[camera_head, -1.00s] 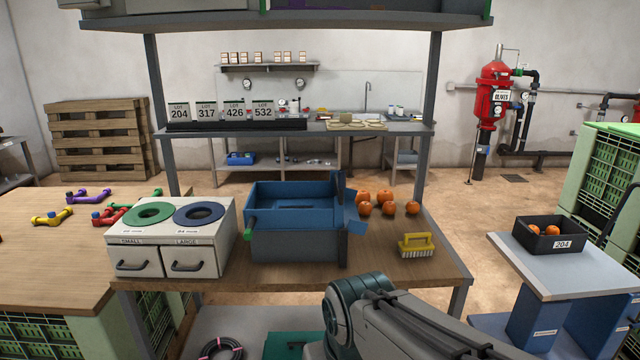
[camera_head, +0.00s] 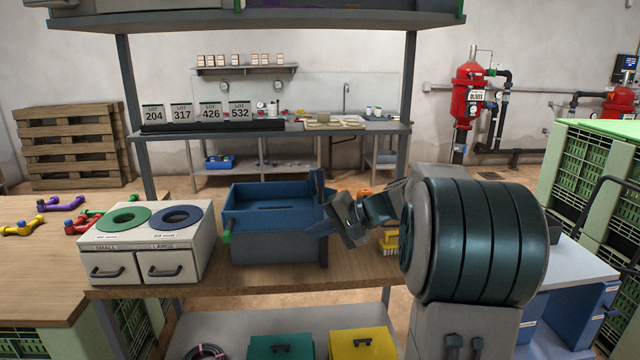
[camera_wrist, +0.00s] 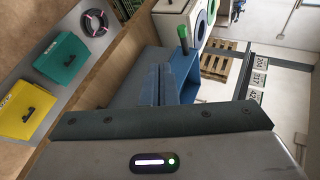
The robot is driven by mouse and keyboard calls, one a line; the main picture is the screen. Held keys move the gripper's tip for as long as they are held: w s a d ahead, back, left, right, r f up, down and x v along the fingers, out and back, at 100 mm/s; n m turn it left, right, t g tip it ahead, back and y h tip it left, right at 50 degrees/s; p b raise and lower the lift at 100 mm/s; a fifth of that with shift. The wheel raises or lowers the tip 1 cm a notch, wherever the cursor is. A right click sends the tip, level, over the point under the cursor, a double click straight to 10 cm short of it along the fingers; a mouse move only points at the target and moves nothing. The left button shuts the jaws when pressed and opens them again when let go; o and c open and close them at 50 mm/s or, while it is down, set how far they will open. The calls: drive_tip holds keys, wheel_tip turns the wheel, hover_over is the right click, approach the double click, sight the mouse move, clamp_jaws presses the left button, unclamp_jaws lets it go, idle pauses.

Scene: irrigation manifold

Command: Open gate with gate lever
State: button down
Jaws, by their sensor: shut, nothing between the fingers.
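The blue open-topped sorting box (camera_head: 270,222) stands on the wooden bench. A green-tipped handle (camera_head: 227,237), apparently the gate lever, sticks out at its left front corner; it also shows in the wrist view (camera_wrist: 183,38). A dark blue upright plate (camera_head: 317,188) stands at the box's right end; I cannot tell whether it is the gate. My gripper (camera_head: 318,229) is in front of the box's right end, pointing left, apart from the green handle. In the wrist view my gripper (camera_wrist: 156,84) is shut and empty. My wrist hides part of the box's right side.
A white cabinet (camera_head: 150,247) with green and blue rings stands left of the box. A yellow brush (camera_head: 390,241) and oranges are partly hidden behind my arm. Teal (camera_head: 281,347) and yellow (camera_head: 362,344) bins sit on the shelf below. Bench space before the box is narrow.

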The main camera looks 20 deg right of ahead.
drive_tip(key=w+d+r+m+t, duration=0.2)
drive_tip(key=w+d+t, duration=0.1)
drive_tip(key=d, duration=0.7)
drive_tip(key=w+d+r+m+t, duration=0.2)
drive_tip(key=d+t, duration=0.3)
drive_tip(key=d, duration=0.5)
drive_tip(key=shift+w+d, duration=0.15)
drive_tip(key=shift+w, duration=0.4)
drive_tip(key=s+a+p+x, duration=0.1)
drive_tip(key=a+p+x, duration=0.1)
drive_tip(key=x, duration=1.1)
drive_tip(key=shift+s+a+p, duration=0.25)
drive_tip(key=shift+p, duration=0.55)
